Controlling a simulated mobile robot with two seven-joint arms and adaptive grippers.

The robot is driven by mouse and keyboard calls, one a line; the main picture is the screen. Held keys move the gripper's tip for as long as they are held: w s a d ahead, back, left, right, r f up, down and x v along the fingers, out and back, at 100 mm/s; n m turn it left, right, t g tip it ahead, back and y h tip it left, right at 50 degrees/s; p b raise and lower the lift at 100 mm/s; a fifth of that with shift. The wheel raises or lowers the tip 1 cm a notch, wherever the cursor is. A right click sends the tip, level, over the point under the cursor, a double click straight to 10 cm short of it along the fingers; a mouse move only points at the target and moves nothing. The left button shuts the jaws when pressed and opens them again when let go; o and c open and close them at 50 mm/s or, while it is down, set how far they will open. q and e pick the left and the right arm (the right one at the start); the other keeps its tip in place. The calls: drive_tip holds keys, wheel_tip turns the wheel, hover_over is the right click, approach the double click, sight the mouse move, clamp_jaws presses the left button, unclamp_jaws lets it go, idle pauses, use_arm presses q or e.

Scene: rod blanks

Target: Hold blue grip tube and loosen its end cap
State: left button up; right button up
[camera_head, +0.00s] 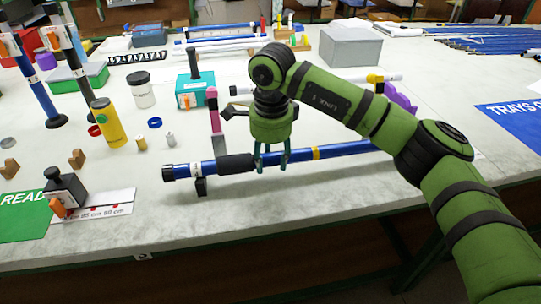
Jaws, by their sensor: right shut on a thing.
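The blue grip tube (346,149) lies across the front of the table, with a black grip sleeve (237,163) and a yellow band. Its left end carries a dark end cap (168,172), with a pale band to the right of it. A small dark support (201,187) stands under the tube near that end. My right gripper (272,158) points down and is shut on the blue tube just right of the black sleeve. My forearm hangs over the area behind the tube's right part. My left gripper is not in view.
A black block with an orange part (66,190) stands left of the cap, by a white marked strip (100,212). A yellow cylinder (108,122), a white jar (142,92) and a teal box (195,92) stand behind. The table front below the tube is clear.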

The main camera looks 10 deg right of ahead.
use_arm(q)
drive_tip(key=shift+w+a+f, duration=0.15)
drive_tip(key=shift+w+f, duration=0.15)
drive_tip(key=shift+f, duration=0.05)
use_arm(e)
drive_tip(key=shift+d+f, duration=0.1)
drive_tip(key=shift+f, duration=0.45)
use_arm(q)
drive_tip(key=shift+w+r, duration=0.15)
use_arm(e)
drive_tip(key=shift+r, duration=0.5)
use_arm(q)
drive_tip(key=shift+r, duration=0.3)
use_arm(e)
drive_tip(key=shift+r, duration=0.2)
